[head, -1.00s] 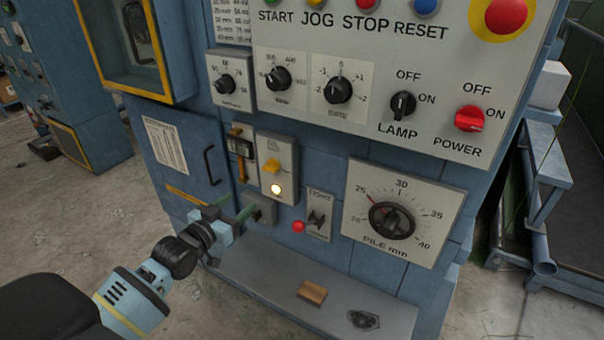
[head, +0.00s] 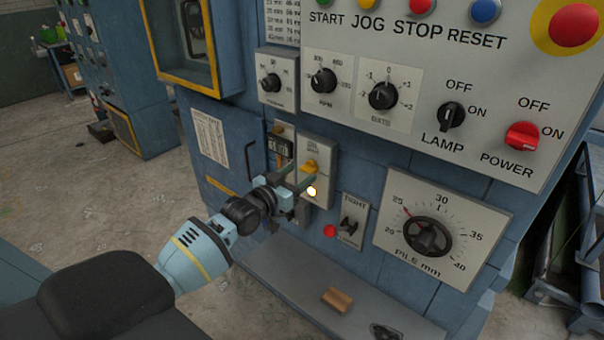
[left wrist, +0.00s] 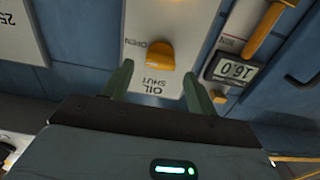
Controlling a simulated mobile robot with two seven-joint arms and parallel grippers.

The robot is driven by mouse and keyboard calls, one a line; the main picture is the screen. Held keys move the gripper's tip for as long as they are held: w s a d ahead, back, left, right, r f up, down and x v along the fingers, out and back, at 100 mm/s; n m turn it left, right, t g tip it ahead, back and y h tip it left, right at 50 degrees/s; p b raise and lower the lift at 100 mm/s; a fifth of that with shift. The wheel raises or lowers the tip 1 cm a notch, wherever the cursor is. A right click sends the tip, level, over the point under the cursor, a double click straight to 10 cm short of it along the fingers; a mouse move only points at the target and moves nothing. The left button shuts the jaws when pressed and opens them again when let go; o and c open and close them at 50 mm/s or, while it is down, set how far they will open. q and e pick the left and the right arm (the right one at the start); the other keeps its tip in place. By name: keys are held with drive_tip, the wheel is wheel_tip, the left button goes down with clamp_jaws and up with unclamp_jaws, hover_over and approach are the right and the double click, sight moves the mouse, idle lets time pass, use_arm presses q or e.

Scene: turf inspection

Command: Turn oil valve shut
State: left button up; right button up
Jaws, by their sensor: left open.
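The oil valve is an orange-yellow handle (head: 310,166) on a pale plate on the blue machine front. In the left wrist view the handle (left wrist: 152,57) lies between the printed words OPEN and OIL SHUT, which appear upside down. My left gripper (head: 298,180) is open in front of the plate's lower part, just below the handle. In the left wrist view its two green fingers (left wrist: 158,76) point toward the plate, one on each side of the handle's line. The handle appears beyond the fingertips, and I see no contact. My right gripper is not in view.
A digital gauge (left wrist: 235,68) with a yellow bar is beside the plate. A black handle (head: 250,160), a red knob (head: 330,231), a toggle switch (head: 348,226) and the PILE dial (head: 428,237) are nearby. A grey ledge (head: 290,285) runs below.

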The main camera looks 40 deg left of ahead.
use_arm(q)
drive_tip(key=shift+w+d, duration=0.1)
drive_tip(key=shift+w, duration=0.9)
drive_tip(key=c, duration=1)
